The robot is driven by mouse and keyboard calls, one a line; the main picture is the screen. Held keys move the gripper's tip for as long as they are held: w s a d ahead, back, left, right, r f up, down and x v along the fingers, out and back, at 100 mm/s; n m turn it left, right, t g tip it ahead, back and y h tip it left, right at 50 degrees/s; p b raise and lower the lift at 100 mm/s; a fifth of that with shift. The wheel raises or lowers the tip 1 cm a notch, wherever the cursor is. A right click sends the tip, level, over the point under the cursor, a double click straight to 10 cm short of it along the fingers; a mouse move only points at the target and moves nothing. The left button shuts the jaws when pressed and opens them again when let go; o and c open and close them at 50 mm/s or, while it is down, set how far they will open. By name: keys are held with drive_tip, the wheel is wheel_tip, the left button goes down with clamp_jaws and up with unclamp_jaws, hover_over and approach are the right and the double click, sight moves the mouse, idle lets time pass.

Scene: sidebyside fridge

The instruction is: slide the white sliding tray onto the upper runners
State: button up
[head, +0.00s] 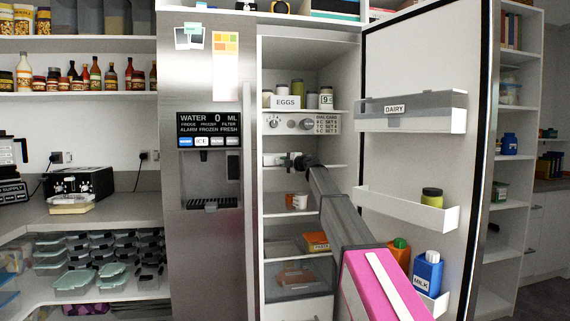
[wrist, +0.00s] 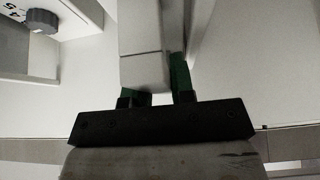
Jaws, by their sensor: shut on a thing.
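The white sliding tray (head: 272,158) shows as a small pale front inside the open fridge compartment, below the knob panel. My gripper (head: 291,161) reaches into the compartment at the tray's front. In the wrist view my gripper (wrist: 158,82) has its green fingers on both sides of a pale grey-white piece (wrist: 142,45), apparently part of the tray, and is shut on it. The arm covers the right part of the tray. The upper runners cannot be made out, nor can I tell whether the tray rests on any.
A panel with knobs (head: 300,123) is just above, and an egg box (head: 285,102) with jars stands over it.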

drive_tip(key=shift+w, duration=0.1)
drive_tip(key=o, duration=0.9)
drive_tip(key=v, duration=1)
drive_tip(key=shift+s+d, duration=0.3)
drive_tip(key=shift+f, duration=0.1)
